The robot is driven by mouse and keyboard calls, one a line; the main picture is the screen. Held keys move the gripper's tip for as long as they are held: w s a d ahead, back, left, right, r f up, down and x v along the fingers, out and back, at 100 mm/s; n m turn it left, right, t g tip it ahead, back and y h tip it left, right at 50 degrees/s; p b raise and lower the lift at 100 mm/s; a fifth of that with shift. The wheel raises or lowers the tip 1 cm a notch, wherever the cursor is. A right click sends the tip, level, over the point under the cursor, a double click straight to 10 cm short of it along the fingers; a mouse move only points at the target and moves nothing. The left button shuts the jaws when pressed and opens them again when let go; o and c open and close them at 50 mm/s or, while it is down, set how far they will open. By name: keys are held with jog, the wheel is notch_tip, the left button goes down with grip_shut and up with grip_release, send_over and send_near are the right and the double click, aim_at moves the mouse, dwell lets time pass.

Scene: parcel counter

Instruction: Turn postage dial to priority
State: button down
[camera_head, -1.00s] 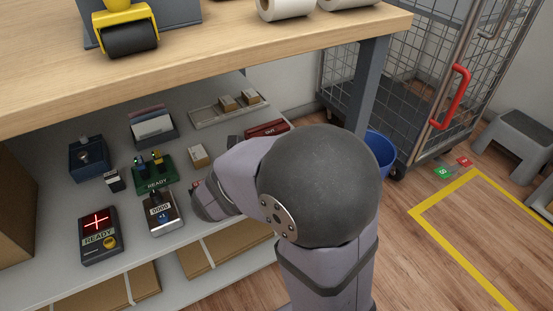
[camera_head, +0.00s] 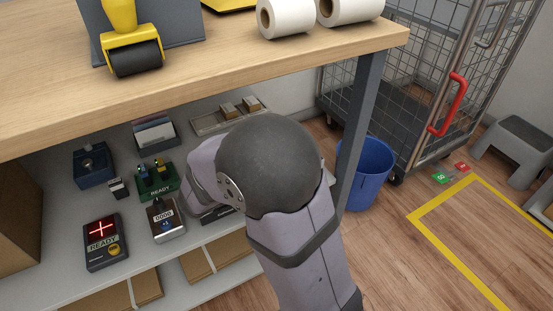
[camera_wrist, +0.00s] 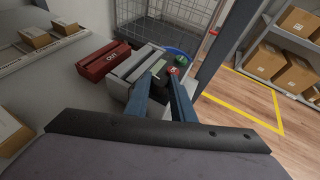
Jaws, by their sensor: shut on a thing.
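In the wrist view my gripper (camera_wrist: 163,80) has its two blue fingers around a small dark part, which I take to be the postage dial, at a grey box-shaped machine (camera_wrist: 129,66). The fingers largely cover the part, and I cannot read its setting. A small green patch (camera_wrist: 158,67) shows by the left fingertip, and a round red piece with a pale mark (camera_wrist: 173,70) by the right one. In the head view my own arm hides the gripper and most of the machine.
A red box (camera_wrist: 103,61) stands just left of the machine. In the head view the shelf holds a counter device (camera_head: 166,220), a red-lit device (camera_head: 105,243) and a green device (camera_head: 158,182). The wooden counter (camera_head: 300,52) overhangs the shelf. A blue bin (camera_head: 367,170) stands beside its leg.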

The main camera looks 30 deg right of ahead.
jog(key=shift+w+r+m+g+h+p, duration=0.1)
jog(key=shift+r+m+g+h+p, duration=0.05)
jog(key=shift+m+g+p, duration=0.4)
jog(key=shift+w+r+m+g+h+p, duration=0.15)
jog(key=shift+m+g+p, duration=0.2)
jog(key=shift+g+p, duration=0.25)
jog(key=shift+f+m+g+p, duration=0.2)
jog(key=shift+m+g+p, duration=0.05)
jog(key=shift+m+p, duration=0.05)
jog(key=shift+f, duration=0.1)
jog(key=c, duration=1.5)
grip_release()
jog(key=shift+a, duration=0.1)
jog(key=p+v, duration=0.2)
jog(key=v, duration=0.4)
jog(key=shift+a+p, duration=0.2)
jog(key=shift+p, duration=0.15)
jog(key=shift+s+a+r, duration=0.15)
jog(key=shift+a+r, duration=0.1)
jog(key=shift+a, duration=0.1)
